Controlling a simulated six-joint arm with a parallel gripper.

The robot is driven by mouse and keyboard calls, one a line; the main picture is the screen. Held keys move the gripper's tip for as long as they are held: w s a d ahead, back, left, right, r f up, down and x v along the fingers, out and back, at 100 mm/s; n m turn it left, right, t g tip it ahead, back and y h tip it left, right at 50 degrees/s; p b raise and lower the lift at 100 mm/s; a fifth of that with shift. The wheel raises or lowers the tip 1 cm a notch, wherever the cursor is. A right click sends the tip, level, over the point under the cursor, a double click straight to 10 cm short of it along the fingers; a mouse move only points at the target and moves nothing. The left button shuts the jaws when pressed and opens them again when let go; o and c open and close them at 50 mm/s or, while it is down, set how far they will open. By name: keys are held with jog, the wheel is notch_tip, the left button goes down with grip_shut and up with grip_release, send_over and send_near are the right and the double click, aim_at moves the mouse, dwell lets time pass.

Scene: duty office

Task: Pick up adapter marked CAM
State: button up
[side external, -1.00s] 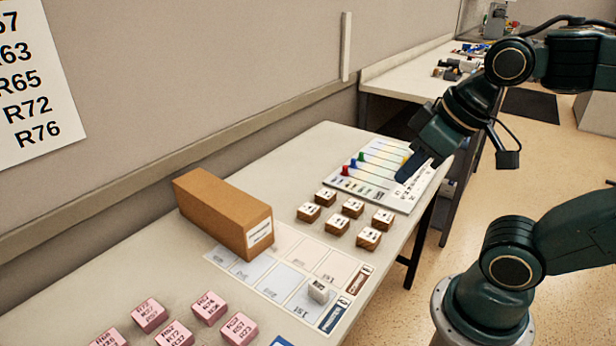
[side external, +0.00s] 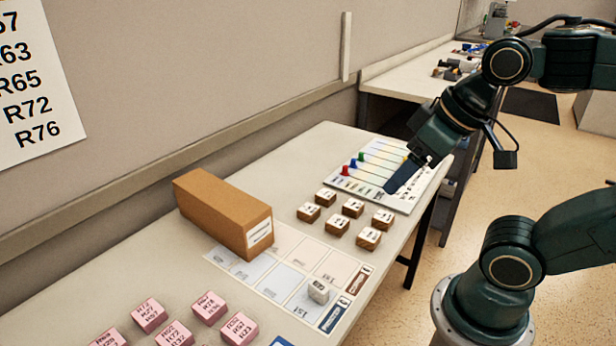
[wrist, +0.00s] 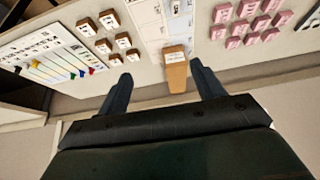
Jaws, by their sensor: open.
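Several brown blocks with white labelled tops, one of them at the front right (side external: 369,238), stand in rows on the table; they also show in the wrist view (wrist: 102,46). A small white cube (side external: 318,291) sits on the printed sheet. Several pink blocks (side external: 209,308) carry printed codes. I cannot read CAM on any of them, so I cannot tell which is the adapter. My gripper (side external: 404,178) is above the board with coloured pegs, behind the brown blocks. In the wrist view my gripper (wrist: 161,77) has its fingers wide apart with nothing gripped.
A brown cardboard box (side external: 222,211) stands by the wall, partly over the printed sheet (side external: 289,278). The peg board (side external: 401,201) has red, green, blue and yellow pegs. A second cluttered bench (side external: 410,82) stands behind. Bare table lies left of the brown blocks.

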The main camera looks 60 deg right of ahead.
jog(key=w+m, duration=0.1)
jog(key=m+g, duration=0.6)
jog(key=m, duration=1.3)
send_over(319, 286)
notch_tip(319, 286, down, 17)
jog(key=shift+w+a+f, duration=0.1)
jog(key=shift+w, duration=0.05)
jog(key=shift+f, duration=0.1)
jog(key=shift+f, duration=4.2)
jog(key=shift+f, duration=2.6)
